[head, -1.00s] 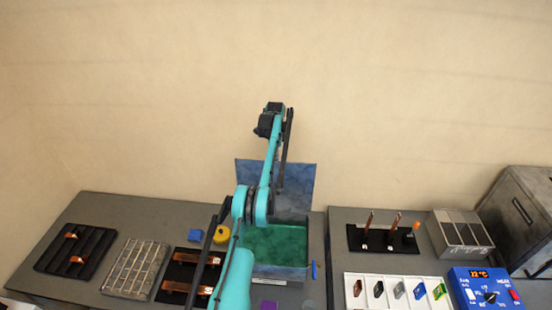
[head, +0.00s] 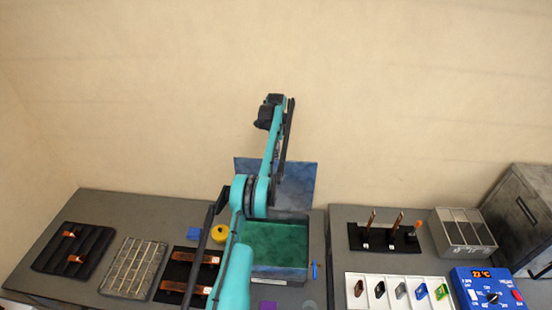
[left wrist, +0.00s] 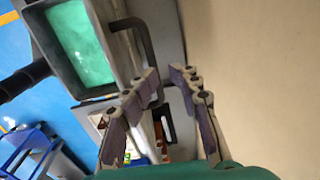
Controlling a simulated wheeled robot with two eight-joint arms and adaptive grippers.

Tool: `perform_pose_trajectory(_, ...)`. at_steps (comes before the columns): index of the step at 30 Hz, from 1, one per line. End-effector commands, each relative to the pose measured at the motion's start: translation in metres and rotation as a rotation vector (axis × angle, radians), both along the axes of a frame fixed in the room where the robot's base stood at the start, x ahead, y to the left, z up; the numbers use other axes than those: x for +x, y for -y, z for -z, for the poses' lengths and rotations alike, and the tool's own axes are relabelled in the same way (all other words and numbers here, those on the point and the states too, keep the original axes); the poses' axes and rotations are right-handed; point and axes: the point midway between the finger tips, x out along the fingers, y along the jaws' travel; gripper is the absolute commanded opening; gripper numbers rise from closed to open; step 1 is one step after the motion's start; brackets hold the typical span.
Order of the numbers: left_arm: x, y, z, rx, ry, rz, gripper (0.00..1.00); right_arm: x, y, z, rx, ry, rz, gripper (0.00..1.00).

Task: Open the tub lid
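The tub (head: 280,273) is a blue-grey box with green liquid (head: 275,243) in it. Its lid (head: 301,180) stands upright at the tub's back, beside the wall, so the tub is open. My left arm reaches up in front of the tub and lid, hiding parts of both. My left gripper (head: 280,180) is hard to make out there. In the left wrist view, its fingers (left wrist: 163,78) are apart with nothing visible between them. A dark bent handle (left wrist: 140,35) shows just beyond the fingertips, beside the tub's green interior. My right gripper is not in view.
Left of the tub are a black rack (head: 90,249), a wire grid (head: 134,268), copper bars on a black tray (head: 172,275) and a yellow round object (head: 221,233). To the right are a post stand (head: 381,240), a white sample tray (head: 372,279) and a blue control box (head: 487,288).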

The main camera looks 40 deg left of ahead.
Motion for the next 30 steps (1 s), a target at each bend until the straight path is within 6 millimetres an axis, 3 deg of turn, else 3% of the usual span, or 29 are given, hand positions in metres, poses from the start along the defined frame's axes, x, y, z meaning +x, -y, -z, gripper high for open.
perform_pose_trajectory(1,-0.003,0.001,-0.016,0.001,0.000,0.000,0.31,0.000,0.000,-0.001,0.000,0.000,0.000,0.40)
perform_pose_trajectory(6,-0.009,0.004,-0.056,0.003,0.002,-0.001,0.31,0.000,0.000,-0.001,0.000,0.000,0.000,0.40)
perform_pose_trajectory(12,-0.013,0.006,-0.085,0.004,0.003,-0.001,0.31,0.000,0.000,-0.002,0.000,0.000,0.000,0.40)
perform_pose_trajectory(18,-0.015,0.007,-0.094,0.006,0.004,-0.001,0.31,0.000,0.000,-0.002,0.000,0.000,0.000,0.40)
perform_pose_trajectory(30,-0.015,0.006,-0.094,0.006,0.004,-0.001,0.31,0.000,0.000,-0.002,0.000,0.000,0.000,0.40)
